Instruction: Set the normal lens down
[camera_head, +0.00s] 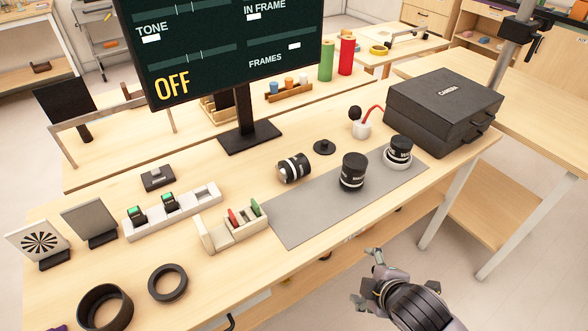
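Three black lenses with white bands are in the head view. One lens (293,168) lies on its side at the back edge of the grey mat (300,222). A second lens (352,174) stands upright on the mat. A third lens (400,147) stands in a white ring-shaped holder (397,164) at the mat's right end. Their lettering is too small to tell which is the normal lens. My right gripper (367,278) is open and empty in front of the table's front edge, apart from all the lenses. My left gripper is out of view.
A black camera case (442,108) stands at the back right. A monitor (235,45) stands behind the mat. A white battery holder (172,212), a slotted card holder (232,230) and black rings (168,283) occupy the left. The mat's left part is clear.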

